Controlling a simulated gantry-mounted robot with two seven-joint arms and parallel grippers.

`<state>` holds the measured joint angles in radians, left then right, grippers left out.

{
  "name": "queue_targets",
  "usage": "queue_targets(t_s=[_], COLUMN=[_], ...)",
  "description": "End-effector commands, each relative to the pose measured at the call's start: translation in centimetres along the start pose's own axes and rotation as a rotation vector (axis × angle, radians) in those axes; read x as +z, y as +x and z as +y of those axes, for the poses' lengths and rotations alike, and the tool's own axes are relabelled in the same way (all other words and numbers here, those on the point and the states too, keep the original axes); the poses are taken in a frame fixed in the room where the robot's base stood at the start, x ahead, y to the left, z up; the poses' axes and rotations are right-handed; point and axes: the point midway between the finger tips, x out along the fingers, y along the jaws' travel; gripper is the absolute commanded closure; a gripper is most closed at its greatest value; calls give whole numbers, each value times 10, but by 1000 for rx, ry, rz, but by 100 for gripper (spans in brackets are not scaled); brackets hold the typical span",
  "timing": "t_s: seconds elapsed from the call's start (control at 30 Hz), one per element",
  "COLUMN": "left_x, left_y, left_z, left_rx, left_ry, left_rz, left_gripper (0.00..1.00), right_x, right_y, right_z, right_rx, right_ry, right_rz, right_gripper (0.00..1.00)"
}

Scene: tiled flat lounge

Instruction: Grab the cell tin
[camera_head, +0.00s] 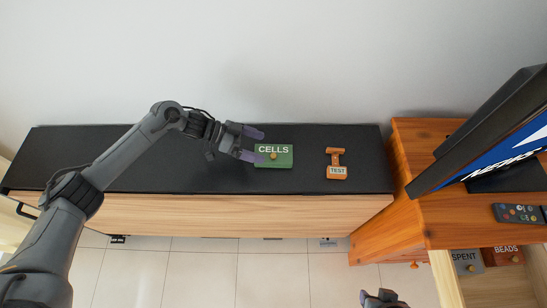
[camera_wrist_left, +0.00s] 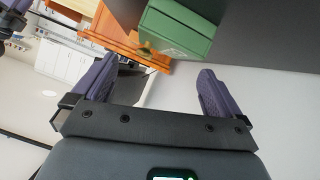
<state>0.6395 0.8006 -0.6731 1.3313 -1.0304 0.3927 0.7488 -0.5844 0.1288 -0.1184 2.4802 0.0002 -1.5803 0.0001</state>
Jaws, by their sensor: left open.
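The green cell tin (camera_head: 281,162), labelled CELLS with a gold knob on its lid, sits on the black cabinet top (camera_head: 100,150). It also shows at the top of the left wrist view (camera_wrist_left: 180,28). My left gripper (camera_head: 262,146) is open at the tin's left end. In the head view the lower finger overlaps the tin's left edge and the upper finger is just beyond its back edge. In the left wrist view the tin appears ahead of the open fingers (camera_wrist_left: 158,70), not between them. Part of my right gripper (camera_head: 383,299) shows at the bottom edge; its jaws are unclear.
An orange tester labelled TEST (camera_head: 337,160) lies right of the tin with a gap. An orange wooden stand (camera_head: 395,215) adjoins on the right, bearing a screen (camera_head: 500,125) and a remote (camera_head: 519,214). SPENT (camera_head: 467,268) and BEADS (camera_head: 505,258) tins sit lower right.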

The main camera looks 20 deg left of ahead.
Motion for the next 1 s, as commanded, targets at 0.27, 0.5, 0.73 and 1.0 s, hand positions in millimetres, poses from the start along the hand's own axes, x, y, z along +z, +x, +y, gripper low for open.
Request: queue_targets(t_s=[0.27, 0.5, 0.73, 1.0], left_x=[1, 4, 4, 3], left_y=[20, 47, 67, 67], left_z=[0, -1, -1, -1], left_rx=[-1, -1, -2, -2], left_ry=[1, 1, 0, 1], left_rz=[0, 1, -1, -1], left_gripper=[0, 0, 0, 11], right_x=[0, 2, 2, 2], right_y=[4, 13, 16, 15], right_z=[-1, -3, -4, -4], right_rx=[-2, -8, -10, -9], right_ry=[3, 8, 10, 9], right_rz=[2, 5, 6, 6], right_gripper=[57, 57, 57, 57])
